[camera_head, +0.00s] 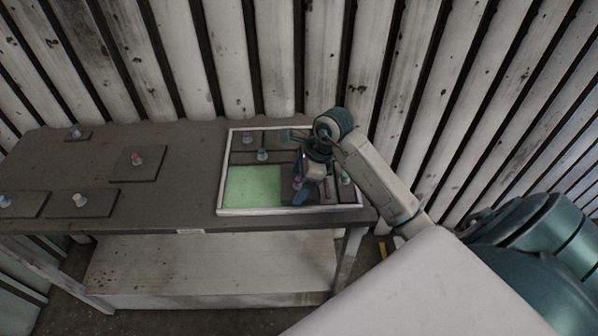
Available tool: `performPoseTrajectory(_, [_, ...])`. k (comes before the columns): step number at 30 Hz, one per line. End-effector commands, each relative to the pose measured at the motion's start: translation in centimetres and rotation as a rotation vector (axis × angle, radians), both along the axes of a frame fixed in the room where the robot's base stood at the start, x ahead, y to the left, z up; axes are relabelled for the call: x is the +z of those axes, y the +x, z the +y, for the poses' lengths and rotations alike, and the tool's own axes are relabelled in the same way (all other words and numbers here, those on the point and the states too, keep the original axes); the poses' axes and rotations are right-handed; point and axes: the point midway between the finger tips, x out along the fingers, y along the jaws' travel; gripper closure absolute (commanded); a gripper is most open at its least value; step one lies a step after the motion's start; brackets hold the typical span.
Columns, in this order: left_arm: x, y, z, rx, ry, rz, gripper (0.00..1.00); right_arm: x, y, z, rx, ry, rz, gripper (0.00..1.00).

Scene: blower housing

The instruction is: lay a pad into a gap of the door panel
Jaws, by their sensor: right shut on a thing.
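The door panel (222,172) is a white-rimmed frame lying on the right part of the table. Its front left shows a bare light-green gap (253,188). Dark pads with coloured knobs cover much of the rest: a purple knob (247,136) and a teal knob (262,155) at the back left, and a green knob (345,177) at the right. My right gripper (304,188) points down over the front right of the panel, shut on a pad's purple knob (297,181). Gripper and arm partly hide this pad, so I cannot tell whether it is raised. My left gripper is not in view.
On the dark table (185,185) lie more pads: one with a red knob (120,172), a small one at the back left (70,137), and others at the front left (92,207). A corrugated wall (230,60) stands behind. The table between pads and panel is clear.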

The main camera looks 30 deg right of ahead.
Motion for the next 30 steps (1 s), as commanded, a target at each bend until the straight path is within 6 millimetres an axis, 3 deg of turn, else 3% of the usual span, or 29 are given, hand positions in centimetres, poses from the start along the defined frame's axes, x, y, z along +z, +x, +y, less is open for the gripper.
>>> performPoseTrajectory(30, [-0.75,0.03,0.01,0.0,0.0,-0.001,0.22,-0.03,-0.03,0.01,0.001,-0.001,-0.001,0.38])
